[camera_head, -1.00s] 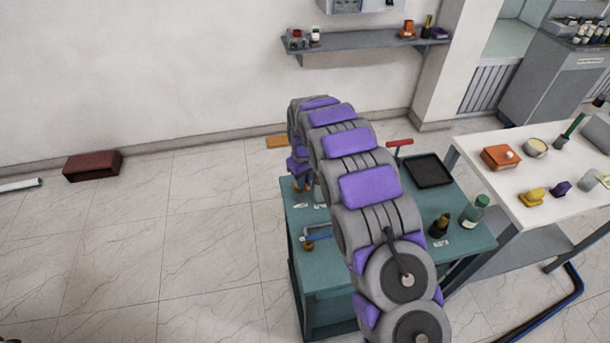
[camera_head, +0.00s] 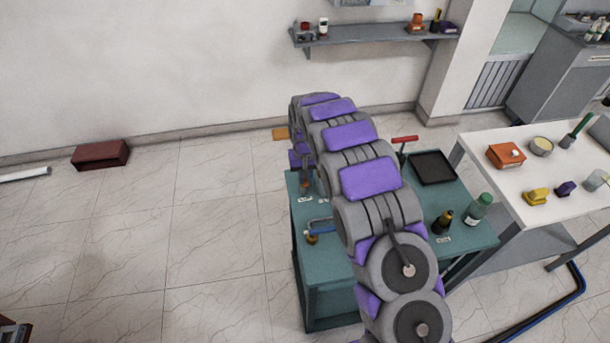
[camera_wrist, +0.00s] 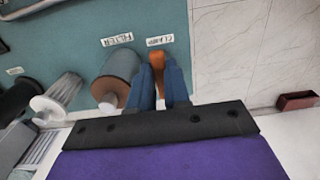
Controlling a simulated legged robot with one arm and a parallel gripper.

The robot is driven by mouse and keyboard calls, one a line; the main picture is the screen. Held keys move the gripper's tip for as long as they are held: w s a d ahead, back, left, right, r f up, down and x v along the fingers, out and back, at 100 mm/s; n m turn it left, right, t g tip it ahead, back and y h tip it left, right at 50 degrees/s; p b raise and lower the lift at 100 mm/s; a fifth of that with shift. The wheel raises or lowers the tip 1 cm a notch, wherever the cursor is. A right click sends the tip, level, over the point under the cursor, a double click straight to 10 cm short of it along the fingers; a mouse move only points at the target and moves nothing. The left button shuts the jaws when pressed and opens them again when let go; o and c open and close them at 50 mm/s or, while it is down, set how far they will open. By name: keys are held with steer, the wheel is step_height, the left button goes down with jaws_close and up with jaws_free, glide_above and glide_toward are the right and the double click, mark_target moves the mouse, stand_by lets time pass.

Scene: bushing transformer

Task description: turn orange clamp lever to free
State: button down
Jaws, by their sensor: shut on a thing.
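The orange clamp lever (camera_wrist: 157,60) stands between my gripper's two blue fingers in the wrist view, just below a label reading CLAMP (camera_wrist: 160,40). My gripper (camera_wrist: 159,74) is shut on the lever, with a finger on each side of it. The lever's lower part is hidden by the fingers and the palm.
A brown and grey cylinder (camera_wrist: 117,78) by the FILTER label (camera_wrist: 117,39) stands close left of my fingers. A white ribbed part (camera_wrist: 57,98) is farther left. On the bench are a black tray (camera_head: 433,168), a red-handled part (camera_head: 404,140) and bottles (camera_head: 477,209).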

steer(key=c, duration=1.1)
jaws_free()
steer(key=shift+r+p, duration=0.6)
steer(key=shift+r, duration=8.05)
